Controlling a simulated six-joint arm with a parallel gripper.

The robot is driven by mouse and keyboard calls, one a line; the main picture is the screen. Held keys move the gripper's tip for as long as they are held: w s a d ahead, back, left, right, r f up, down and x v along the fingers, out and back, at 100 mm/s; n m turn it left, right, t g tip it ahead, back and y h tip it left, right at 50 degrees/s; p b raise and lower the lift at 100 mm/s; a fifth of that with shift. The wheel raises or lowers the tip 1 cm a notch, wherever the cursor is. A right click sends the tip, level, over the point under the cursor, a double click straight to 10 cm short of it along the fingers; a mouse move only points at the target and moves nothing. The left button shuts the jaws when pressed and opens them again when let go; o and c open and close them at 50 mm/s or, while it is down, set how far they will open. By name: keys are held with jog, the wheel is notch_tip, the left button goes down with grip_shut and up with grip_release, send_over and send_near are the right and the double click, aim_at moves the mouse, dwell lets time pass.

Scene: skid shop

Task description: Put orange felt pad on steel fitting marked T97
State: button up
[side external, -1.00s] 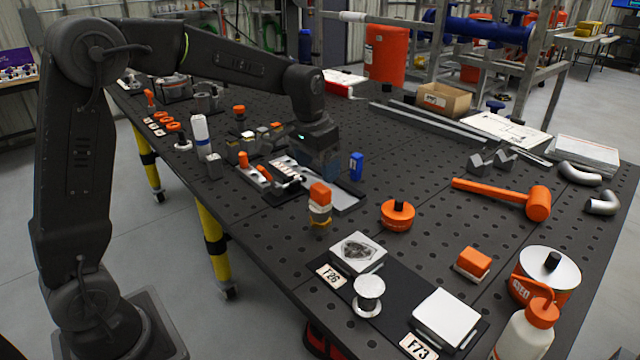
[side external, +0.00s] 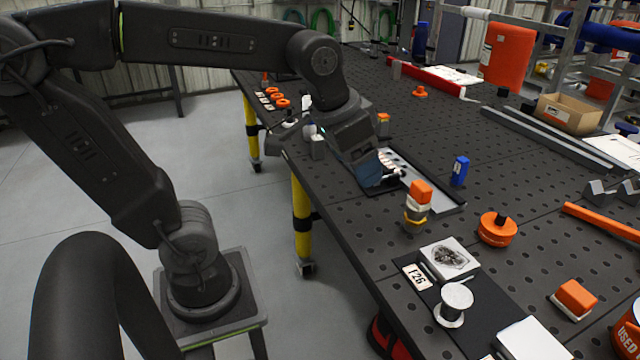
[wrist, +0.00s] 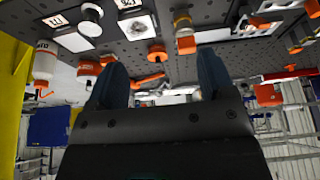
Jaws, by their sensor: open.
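My gripper (side external: 382,172) hangs open and empty over the table, left of a stack with an orange block on top (side external: 421,192). Its two blue fingers are spread in the wrist view (wrist: 160,80). A second orange block (side external: 575,296) sits on a white base at the lower right; it also shows in the wrist view (wrist: 90,67). I cannot tell which orange piece is the felt pad. No tag reading T97 is legible. A tag that looks like T26 (side external: 417,277) lies beside a white block with a dark picture (side external: 450,256). A silver spool-like fitting (side external: 454,304) stands near it.
A metal tray (side external: 445,207) and a blue bottle-like piece (side external: 460,170) are close to the gripper. An orange knob (side external: 497,228) stands to the right. An orange-handled tool (side external: 605,221), a cardboard box (side external: 567,113) and steel bars (side external: 540,128) lie farther right.

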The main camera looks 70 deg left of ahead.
jog(key=s+d+f+t, duration=0.1)
jog(key=s+f, duration=0.1)
jog(key=s, duration=0.4)
jog(key=shift+s+f, duration=0.3)
jog(key=shift+f, duration=0.1)
